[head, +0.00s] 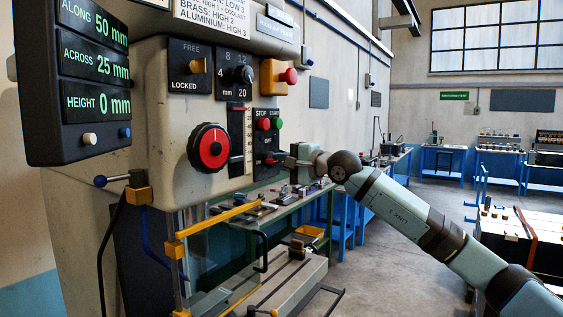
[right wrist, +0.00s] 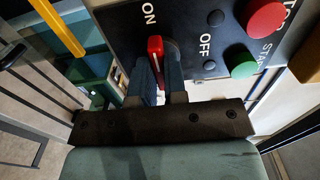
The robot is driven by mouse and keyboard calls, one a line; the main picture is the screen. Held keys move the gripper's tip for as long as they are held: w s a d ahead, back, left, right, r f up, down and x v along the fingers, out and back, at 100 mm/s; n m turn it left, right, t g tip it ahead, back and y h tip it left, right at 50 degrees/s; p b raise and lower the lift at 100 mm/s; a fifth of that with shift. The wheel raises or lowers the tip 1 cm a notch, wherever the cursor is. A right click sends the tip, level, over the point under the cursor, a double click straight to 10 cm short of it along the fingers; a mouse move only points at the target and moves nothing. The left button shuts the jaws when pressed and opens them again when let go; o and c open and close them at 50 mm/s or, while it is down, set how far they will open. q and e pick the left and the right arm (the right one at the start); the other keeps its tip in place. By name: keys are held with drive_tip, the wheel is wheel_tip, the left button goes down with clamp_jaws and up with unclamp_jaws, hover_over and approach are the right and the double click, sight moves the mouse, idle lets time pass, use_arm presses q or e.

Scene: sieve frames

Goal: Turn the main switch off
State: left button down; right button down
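The main switch (head: 271,160) is a red rotary handle on the dark panel low on the machine front. In the right wrist view the red handle (right wrist: 156,47) carries a white line that points towards the ON label; the OFF label is to its right. My right gripper (head: 284,160) is at the switch. In the right wrist view its two dark blue fingers (right wrist: 161,75) stand close on either side of the handle and appear shut on it; they hide its lower part. My left gripper is not in view.
Red stop (head: 264,124) and green start (head: 278,124) buttons sit just above the switch. A red and black handwheel (head: 209,147) is to the left.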

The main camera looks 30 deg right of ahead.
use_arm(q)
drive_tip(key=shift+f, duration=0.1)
use_arm(e)
drive_tip(key=m+b, duration=0.5)
drive_tip(key=m, duration=0.5)
drive_tip(key=shift+m, duration=0.3)
drive_tip(key=m+b, duration=0.1)
drive_tip(key=m, duration=0.2)
drive_tip(key=shift+m, duration=0.3)
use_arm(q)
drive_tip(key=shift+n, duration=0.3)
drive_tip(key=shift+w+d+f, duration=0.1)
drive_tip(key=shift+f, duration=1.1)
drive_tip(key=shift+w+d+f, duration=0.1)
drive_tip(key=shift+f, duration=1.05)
use_arm(e)
drive_tip(key=shift+m, duration=1.8)
drive_tip(key=c, duration=1.2)
unclamp_jaws()
